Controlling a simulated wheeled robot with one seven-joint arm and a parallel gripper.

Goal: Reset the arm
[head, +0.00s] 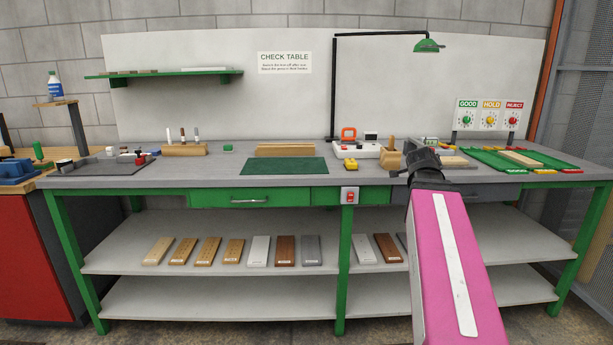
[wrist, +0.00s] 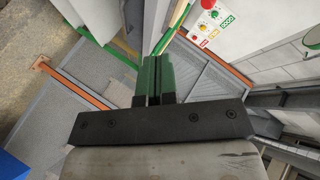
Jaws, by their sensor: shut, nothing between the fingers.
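My gripper (wrist: 157,82) shows in the wrist view, with its two green fingers together at the middle and nothing between them. It points past the table's end toward the floor and an orange post. In the head view my pink arm link rises at the right front, and its black wrist joint overlaps the back part of the check table (head: 110,178). The fingers cannot be made out in the head view.
A green mat (head: 285,166) lies on the table, with a wooden block (head: 285,150) behind it. A green tray (head: 562,166) with a board is at the right. Several boards lie on the shelf (head: 130,235) below. A green lamp (head: 427,46) hangs above.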

